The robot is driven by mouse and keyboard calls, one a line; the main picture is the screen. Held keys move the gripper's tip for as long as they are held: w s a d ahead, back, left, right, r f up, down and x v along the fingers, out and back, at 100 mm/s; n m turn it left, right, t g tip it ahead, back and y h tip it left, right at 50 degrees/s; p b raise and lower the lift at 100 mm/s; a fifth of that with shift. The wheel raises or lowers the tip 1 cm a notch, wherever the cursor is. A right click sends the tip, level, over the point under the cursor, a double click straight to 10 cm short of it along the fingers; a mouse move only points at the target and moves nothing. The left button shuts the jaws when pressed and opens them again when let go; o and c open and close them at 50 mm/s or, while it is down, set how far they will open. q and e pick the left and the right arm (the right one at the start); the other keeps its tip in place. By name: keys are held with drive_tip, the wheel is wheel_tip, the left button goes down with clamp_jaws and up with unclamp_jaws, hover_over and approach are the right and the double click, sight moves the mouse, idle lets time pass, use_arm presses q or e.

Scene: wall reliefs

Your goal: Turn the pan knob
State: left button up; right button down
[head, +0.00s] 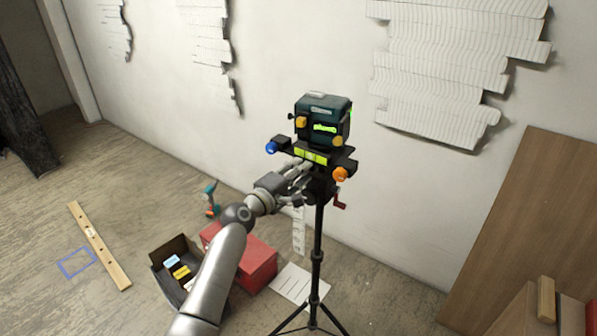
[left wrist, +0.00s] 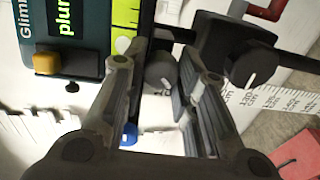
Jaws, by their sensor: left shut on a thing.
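A laser level (head: 322,110) with a teal and black body stands on a black tripod (head: 318,235). My left gripper (head: 305,172) reaches up to the mount just below it. In the left wrist view, a dark round knob (left wrist: 160,73) sits between the two fingers of my left gripper (left wrist: 162,72), and they are shut on it. A second dark knob (left wrist: 252,68) with a white mark is to the right of the fingers. A blue knob (head: 271,147) and an orange knob (head: 340,174) stick out on either side. No label for the pan knob is readable. My right gripper is not in view.
A red crank (head: 339,203) hangs at the mount's right. A red box (head: 258,262) and a dark open box (head: 160,255) lie on the floor beside the tripod. A wooden panel (head: 520,215) leans at the right.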

use_arm(q)
drive_tip(key=shift+f, duration=0.1)
idle(0.3)
drive_tip(key=o, duration=1)
drive_tip(key=shift+o, duration=0.2)
drive_tip(key=v, duration=1.2)
drive_tip(key=shift+a+f, duration=0.1)
